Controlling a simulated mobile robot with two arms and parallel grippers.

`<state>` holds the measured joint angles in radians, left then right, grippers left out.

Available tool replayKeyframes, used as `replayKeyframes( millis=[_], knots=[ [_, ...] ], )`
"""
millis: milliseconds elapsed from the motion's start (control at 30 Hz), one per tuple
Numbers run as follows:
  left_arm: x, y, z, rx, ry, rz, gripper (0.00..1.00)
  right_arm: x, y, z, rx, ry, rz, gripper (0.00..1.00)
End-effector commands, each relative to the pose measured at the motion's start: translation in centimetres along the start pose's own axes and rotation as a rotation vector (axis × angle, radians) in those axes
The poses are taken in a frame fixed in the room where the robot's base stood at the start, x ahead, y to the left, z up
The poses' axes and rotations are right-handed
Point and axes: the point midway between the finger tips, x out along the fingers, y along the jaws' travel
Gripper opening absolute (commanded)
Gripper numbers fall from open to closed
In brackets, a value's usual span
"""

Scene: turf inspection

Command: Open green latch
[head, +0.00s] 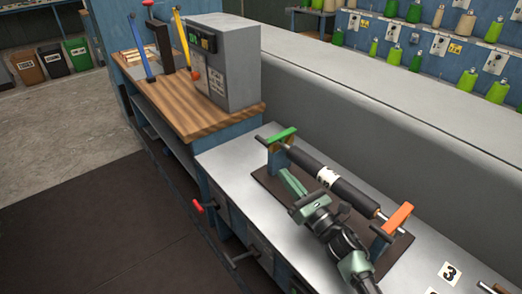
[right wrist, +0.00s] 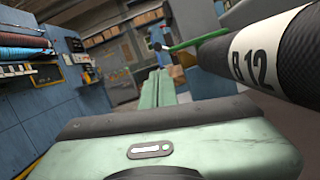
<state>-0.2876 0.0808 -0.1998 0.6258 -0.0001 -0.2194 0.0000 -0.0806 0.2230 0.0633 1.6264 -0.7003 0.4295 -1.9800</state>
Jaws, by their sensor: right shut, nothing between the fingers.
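The green latch (head: 282,135) lies across the far end of a black roller (head: 345,188) held in a stand. An orange latch (head: 399,217) is at the roller's near end. My right gripper (head: 284,173) is shut and empty, left of the roller and short of the green latch, apart from it. In the right wrist view, the green latch (right wrist: 198,39) shows ahead and right of the shut fingers (right wrist: 158,76). The roller's label, reading "B 12" (right wrist: 262,55), fills the upper right. My left gripper is in neither view.
The stand rests on a dark mat (head: 262,183) on a grey bench (head: 232,160). A wooden-topped bench (head: 185,118) with a grey box (head: 232,65) stands beyond it. A long grey ledge (head: 400,85) runs behind. Dark open floor is at left.

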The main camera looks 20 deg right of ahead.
Motion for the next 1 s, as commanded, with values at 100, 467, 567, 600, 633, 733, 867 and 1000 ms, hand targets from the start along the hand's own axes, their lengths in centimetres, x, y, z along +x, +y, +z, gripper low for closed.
replayKeyframes(
  millis=[100, 467, 567, 600, 633, 733, 867, 1000],
  knots=[
    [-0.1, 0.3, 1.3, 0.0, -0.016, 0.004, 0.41, 0.0, 0.0, 0.0, 0.004, 0.0, -0.001, 0.0],
    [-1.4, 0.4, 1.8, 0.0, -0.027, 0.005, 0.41, 4.3, 0.1, 0.3, 0.009, -0.002, -0.001, 0.0],
    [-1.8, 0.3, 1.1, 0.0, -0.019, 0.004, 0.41, 6.2, 0.1, 0.2, 0.009, -0.001, -0.001, 0.0],
    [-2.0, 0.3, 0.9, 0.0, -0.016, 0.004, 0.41, 6.9, 0.1, 0.2, 0.01, -0.001, -0.001, 0.0],
    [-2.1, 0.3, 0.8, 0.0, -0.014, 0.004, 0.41, 7.3, 0.1, 0.2, 0.01, -0.001, -0.001, 0.0],
    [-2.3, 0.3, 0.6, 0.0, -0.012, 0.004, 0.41, 8.7, 0.1, 0.1, 0.009, 0.0, -0.001, 0.0],
    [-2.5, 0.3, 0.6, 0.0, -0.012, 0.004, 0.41, 9.7, 0.1, 0.0, 0.01, 0.001, -0.001, 0.0],
    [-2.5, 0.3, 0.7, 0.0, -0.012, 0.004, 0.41, 10.0, 0.1, -0.1, 0.009, 0.002, -0.001, 0.0]
  ],
)
